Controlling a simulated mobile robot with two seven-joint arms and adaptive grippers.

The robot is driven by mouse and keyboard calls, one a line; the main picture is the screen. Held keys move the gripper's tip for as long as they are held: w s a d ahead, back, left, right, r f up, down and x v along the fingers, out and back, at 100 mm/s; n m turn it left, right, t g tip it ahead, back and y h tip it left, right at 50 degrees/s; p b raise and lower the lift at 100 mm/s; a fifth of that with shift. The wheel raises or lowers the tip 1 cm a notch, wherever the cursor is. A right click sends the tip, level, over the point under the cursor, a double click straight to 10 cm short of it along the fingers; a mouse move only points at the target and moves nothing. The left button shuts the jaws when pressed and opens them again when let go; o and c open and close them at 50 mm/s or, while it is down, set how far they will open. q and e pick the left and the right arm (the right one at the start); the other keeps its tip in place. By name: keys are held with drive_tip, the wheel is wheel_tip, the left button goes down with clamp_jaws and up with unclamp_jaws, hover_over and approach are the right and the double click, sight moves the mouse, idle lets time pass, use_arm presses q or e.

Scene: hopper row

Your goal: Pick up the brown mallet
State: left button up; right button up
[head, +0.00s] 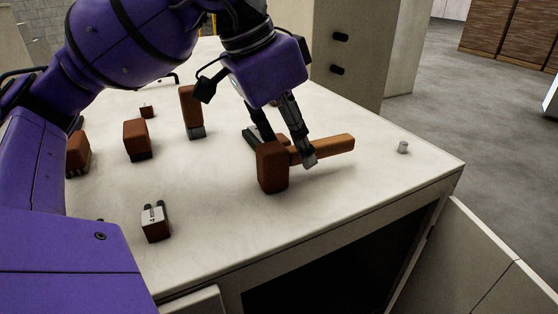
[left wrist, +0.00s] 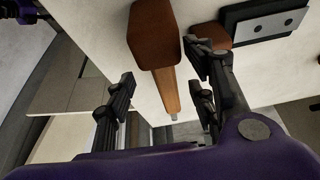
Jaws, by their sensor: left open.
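The brown mallet (head: 272,168) sits on the white cabinet top, its block-shaped head upright and its lighter wooden handle pointing right. In the left wrist view the mallet head (left wrist: 154,38) is at the top middle, with the handle running down between the fingers. My left gripper (head: 288,148) is open at the handle, close to the head, with one finger on each side. It also shows in the left wrist view (left wrist: 160,88), where gaps show between fingers and handle. Part of the handle is hidden behind a finger in the head view. My right gripper is not in view.
A small grey cylinder (head: 403,147) stands near the right edge.

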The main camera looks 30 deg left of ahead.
use_arm(q)
drive_tip(key=shift+x, duration=1.45)
drive_tip(key=shift+w, duration=0.1)
clamp_jaws()
